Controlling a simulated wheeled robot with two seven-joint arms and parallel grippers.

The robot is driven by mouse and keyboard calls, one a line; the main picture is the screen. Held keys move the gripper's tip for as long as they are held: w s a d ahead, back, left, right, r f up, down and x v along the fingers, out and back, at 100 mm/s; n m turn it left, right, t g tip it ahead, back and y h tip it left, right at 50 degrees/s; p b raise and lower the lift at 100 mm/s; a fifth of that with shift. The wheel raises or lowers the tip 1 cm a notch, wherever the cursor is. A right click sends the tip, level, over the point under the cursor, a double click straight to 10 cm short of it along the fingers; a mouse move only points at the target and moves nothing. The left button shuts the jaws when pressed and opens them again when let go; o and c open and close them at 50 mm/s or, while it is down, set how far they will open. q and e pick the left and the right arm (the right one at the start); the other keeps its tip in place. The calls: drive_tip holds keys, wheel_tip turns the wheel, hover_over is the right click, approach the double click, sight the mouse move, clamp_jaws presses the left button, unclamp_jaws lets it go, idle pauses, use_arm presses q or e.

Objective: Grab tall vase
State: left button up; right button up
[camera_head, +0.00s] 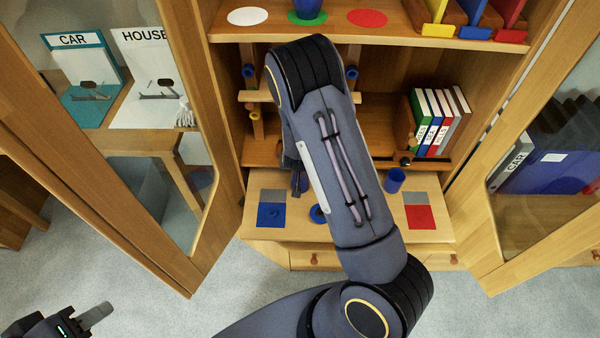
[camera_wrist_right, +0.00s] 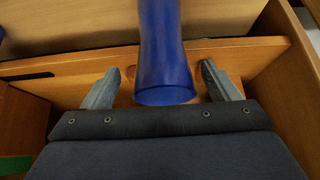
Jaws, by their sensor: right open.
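The tall blue vase (camera_wrist_right: 163,45) stands out in the right wrist view, with its wide dark rim toward the camera. My right gripper (camera_wrist_right: 158,72) is open, with one finger on each side of the vase and a visible gap at both sides.
Books (camera_head: 437,122) stand on the middle shelf. A blue pot (camera_head: 307,8) is on the upper shelf. Open glass doors flank the cabinet on both sides.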

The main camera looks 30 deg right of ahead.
drive_tip(key=x, duration=0.3)
drive_tip(key=shift+w+f, duration=0.15)
drive_tip(key=shift+f, duration=0.25)
drive_tip(key=c, duration=1.1)
drive_tip(key=shift+c, duration=0.6)
drive_tip(key=shift+r, duration=0.15)
